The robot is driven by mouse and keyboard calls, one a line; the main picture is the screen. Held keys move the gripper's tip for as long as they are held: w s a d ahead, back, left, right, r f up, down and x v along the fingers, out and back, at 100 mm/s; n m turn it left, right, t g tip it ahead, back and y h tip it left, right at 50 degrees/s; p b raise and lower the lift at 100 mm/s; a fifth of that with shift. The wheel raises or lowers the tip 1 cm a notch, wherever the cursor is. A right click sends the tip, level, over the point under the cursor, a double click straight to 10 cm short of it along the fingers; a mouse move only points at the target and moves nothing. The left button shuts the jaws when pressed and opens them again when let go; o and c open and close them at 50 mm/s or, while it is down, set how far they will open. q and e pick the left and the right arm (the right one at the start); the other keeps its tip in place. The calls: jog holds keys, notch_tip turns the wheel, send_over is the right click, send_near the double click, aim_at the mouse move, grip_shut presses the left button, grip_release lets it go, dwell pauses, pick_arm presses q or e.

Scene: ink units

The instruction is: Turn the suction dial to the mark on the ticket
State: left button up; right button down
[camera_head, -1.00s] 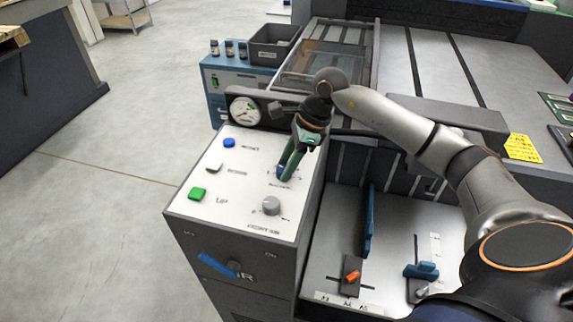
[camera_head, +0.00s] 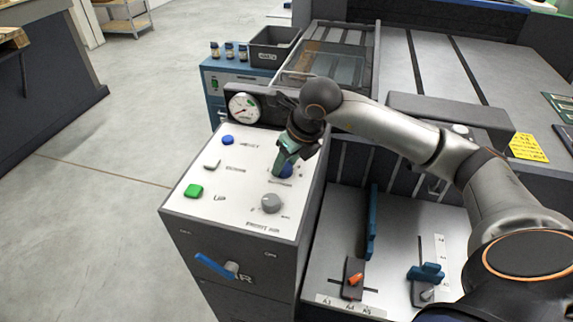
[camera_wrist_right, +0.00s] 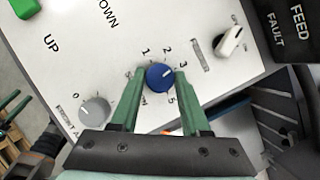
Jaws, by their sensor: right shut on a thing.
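The suction dial is a round blue knob (camera_wrist_right: 160,77) with a white pointer line, on the white panel (camera_wrist_right: 130,20). Numbers 1, 2, 3 and 5 show around it in the right wrist view. Its line points roughly toward the 3. My right gripper (camera_wrist_right: 160,84) has its green fingers on both sides of the knob and is shut on it. In the head view the right gripper (camera_head: 284,164) covers part of the dial (camera_head: 287,171). A yellow ticket (camera_head: 525,147) lies at the right; its writing is too small to read.
A grey knob (camera_head: 271,202), a green button (camera_head: 193,190), a white switch (camera_head: 212,164) and a blue button (camera_head: 227,140) share the panel. A pressure gauge (camera_head: 244,107) stands behind. A blue lever (camera_head: 215,265) is on the cabinet front.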

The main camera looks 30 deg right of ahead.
jog(key=shift+a+m+h+b, duration=0.1)
jog(key=shift+m+h+b, duration=0.25)
jog(key=shift+m, duration=0.65)
jog(key=m+h, duration=0.1)
jog(key=m, duration=0.2)
jog(key=shift+a+m+h+b, duration=0.1)
jog(key=shift+m+h+b, duration=0.2)
jog(key=shift+b, duration=0.1)
jog(key=m, duration=0.2)
jog(key=m+g+h, duration=0.1)
jog(key=m, duration=0.1)
jog(key=shift+w+m+h, duration=0.1)
jog(key=shift+m+h, duration=0.15)
jog(key=shift+m, duration=0.05)
pick_arm(q)
jog(key=shift+w+d+f, duration=0.3)
jog(key=shift+w+d, duration=0.3)
pick_arm(e)
jog(key=shift+m+g, duration=0.3)
jog(key=shift+m, duration=0.2)
pick_arm(q)
jog(key=shift+s+f, duration=0.1)
jog(key=shift+f, duration=0.1)
pick_arm(e)
jog(key=shift+c, duration=1.9)
grip_release()
